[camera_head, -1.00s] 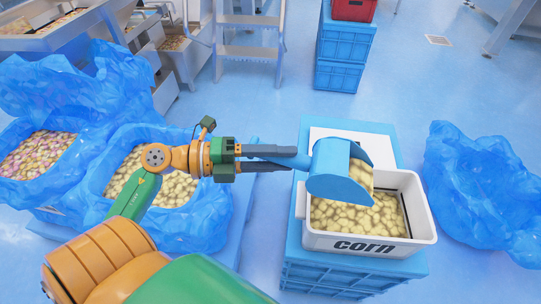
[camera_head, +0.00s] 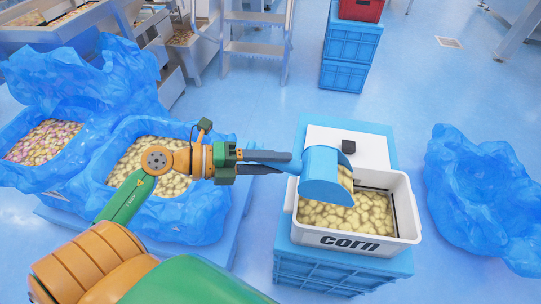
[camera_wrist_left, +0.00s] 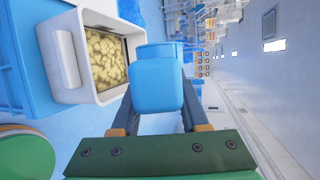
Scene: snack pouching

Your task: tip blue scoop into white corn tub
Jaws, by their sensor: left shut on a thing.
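My left gripper (camera_head: 272,161) is shut on the handle of the blue scoop (camera_head: 322,178). The scoop is over the left part of the white corn tub (camera_head: 407,222), tilted with its open side to the right. Some pale yellow snack pieces (camera_head: 345,177) show at its mouth. The tub holds many more pale yellow pieces (camera_head: 345,217) and has "corn" printed on its front. In the left wrist view the scoop (camera_wrist_left: 157,82) is between the fingers, beside the tub (camera_wrist_left: 62,60). My right gripper is not in view.
The tub stands on stacked blue crates (camera_head: 330,270), with a white lid-like panel (camera_head: 370,147) behind. Blue-lined bins with snacks (camera_head: 205,215) are at left. A crumpled blue bag (camera_head: 480,200) lies at right. Blue crates (camera_head: 347,50) stand at the back.

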